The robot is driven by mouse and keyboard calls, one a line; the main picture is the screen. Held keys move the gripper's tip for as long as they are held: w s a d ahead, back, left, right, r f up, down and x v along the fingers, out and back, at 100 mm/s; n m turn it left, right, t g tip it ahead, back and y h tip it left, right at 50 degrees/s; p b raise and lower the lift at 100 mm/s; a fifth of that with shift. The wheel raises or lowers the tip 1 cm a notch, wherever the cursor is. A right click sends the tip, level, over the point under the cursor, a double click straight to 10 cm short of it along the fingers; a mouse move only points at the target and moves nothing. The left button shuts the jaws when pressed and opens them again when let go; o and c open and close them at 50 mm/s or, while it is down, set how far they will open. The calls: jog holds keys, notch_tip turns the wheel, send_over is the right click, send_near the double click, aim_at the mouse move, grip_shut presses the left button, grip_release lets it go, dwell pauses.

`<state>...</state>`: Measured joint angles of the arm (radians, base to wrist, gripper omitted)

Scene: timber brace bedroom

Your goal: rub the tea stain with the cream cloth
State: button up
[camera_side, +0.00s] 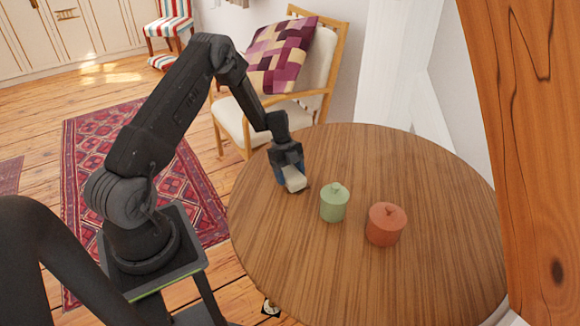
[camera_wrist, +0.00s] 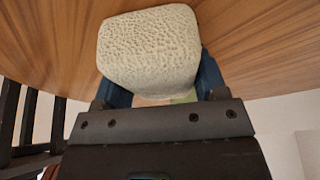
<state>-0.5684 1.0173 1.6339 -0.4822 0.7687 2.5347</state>
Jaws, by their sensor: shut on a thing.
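The cream cloth (camera_side: 295,181) is a small, rounded, block-shaped pad at the left part of the round wooden table (camera_side: 425,180). My gripper (camera_side: 287,174) is shut on it and points down at the tabletop. In the wrist view the cloth (camera_wrist: 150,45) shows a bumpy, textured face between the blue fingers of my gripper (camera_wrist: 160,82). The cloth is at or just above the wood; I cannot tell whether it touches. I cannot make out a tea stain; a small dark patch beside the cloth may be stain or shadow.
A green lidded pot (camera_side: 334,204) stands just right of the cloth, and a terracotta lidded pot (camera_side: 385,225) stands farther right. A timber post (camera_side: 535,130) rises at the right. A cushioned chair (camera_side: 290,75) stands behind the table. The table's back and right are clear.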

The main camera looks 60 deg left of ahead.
aim_at(305, 199)
jog(key=shift+d, duration=0.6)
jog(key=shift+c, duration=0.3)
jog(key=shift+d, duration=3.2)
jog(key=shift+a, duration=3.9)
jog(key=shift+d+r, duration=0.1)
jog(key=shift+r, duration=3.9)
